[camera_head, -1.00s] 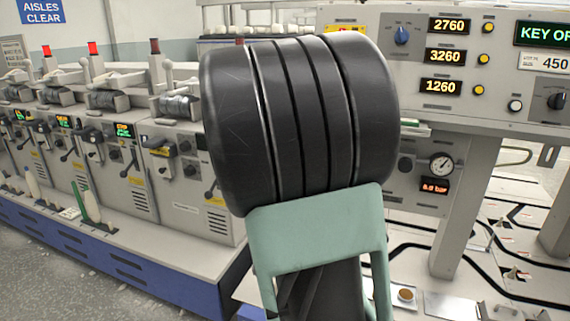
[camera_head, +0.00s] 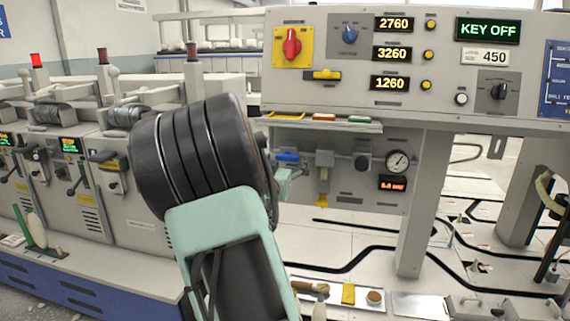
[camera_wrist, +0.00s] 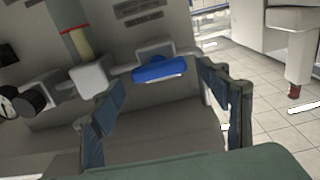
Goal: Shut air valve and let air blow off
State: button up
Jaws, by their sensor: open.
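The air valve's blue handle (camera_head: 289,157) lies roughly level on the lower panel, just right of my dark arm joint in the head view. It also shows in the wrist view (camera_wrist: 160,69), on a grey valve body. My gripper (camera_wrist: 168,98) is open and empty. Its two fingers stand left and right of the handle in the picture, with no contact visible. In the head view my arm hides most of the gripper. A round pressure gauge (camera_head: 398,161) and a small red-lit readout (camera_head: 392,184), too blurred to read surely, sit right of the valve.
A yellow-tipped fitting (camera_head: 322,185) hangs between valve and gauge. A narrow shelf (camera_head: 340,126) with coloured items juts out above. A red knob (camera_head: 291,43) on yellow and lit displays are higher up. A machine row stands left; a tray with small parts (camera_head: 348,294) lies below.

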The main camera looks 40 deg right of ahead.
jog(key=shift+w+d, duration=0.35)
jog(key=shift+d, duration=0.1)
jog(key=c, duration=1.2)
jog(key=shift+o, duration=0.2)
